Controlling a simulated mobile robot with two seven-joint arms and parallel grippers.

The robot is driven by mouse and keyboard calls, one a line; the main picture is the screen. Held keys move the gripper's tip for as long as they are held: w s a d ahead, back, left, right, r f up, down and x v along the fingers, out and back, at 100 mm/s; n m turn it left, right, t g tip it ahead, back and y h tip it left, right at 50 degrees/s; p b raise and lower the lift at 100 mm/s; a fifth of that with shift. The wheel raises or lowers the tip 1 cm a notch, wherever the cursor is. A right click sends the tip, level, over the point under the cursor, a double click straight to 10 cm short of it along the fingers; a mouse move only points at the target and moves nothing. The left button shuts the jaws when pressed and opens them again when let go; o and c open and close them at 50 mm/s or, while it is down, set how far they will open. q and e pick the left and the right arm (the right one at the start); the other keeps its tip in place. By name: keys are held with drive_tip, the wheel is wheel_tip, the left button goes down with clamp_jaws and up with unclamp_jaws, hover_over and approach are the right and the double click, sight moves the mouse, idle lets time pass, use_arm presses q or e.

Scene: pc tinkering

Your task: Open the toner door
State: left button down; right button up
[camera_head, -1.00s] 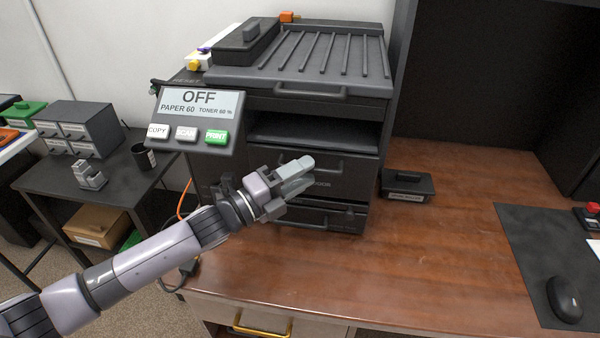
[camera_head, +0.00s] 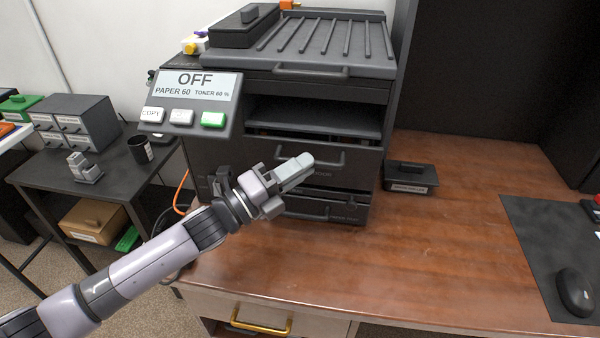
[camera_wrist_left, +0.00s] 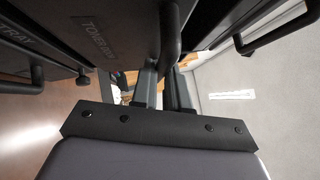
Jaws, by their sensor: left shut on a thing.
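The toner door (camera_head: 350,172) is the dark panel on the front of the black printer (camera_head: 370,110). A dark gap with orange bits shows along its top edge, so it stands slightly out from the body. Its label reads in the left wrist view (camera_wrist_left: 100,38). My left gripper (camera_head: 298,170) is in front of the door, shut on its bar handle (camera_head: 350,157). In the left wrist view the handle (camera_wrist_left: 170,35) runs down to the fingers (camera_wrist_left: 165,90); the contact itself is partly hidden. My right gripper is not in view.
A control panel (camera_head: 190,103) reading OFF juts out above my left arm. A paper tray (camera_head: 345,210) sits below the door. A small black box (camera_head: 411,178) stands right of the printer. The wooden desk (camera_head: 450,250) in front is clear.

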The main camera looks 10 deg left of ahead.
use_arm(q)
drive_tip(key=s+f+m+h+b, duration=0.1)
drive_tip(key=m+b, duration=0.1)
drive_tip(key=b, duration=0.2)
drive_tip(key=s+f+m+h+b, duration=0.1)
drive_tip(key=m+h+b, duration=0.1)
drive_tip(key=b, duration=0.2)
drive_tip(key=s+f+m+h+b, duration=0.1)
drive_tip(key=m+b, duration=0.1)
drive_tip(key=b, duration=0.3)
drive_tip(key=shift+s+f+h, duration=0.2)
drive_tip(key=shift+f+h, duration=0.2)
drive_tip(key=c, duration=1.1)
unclamp_jaws()
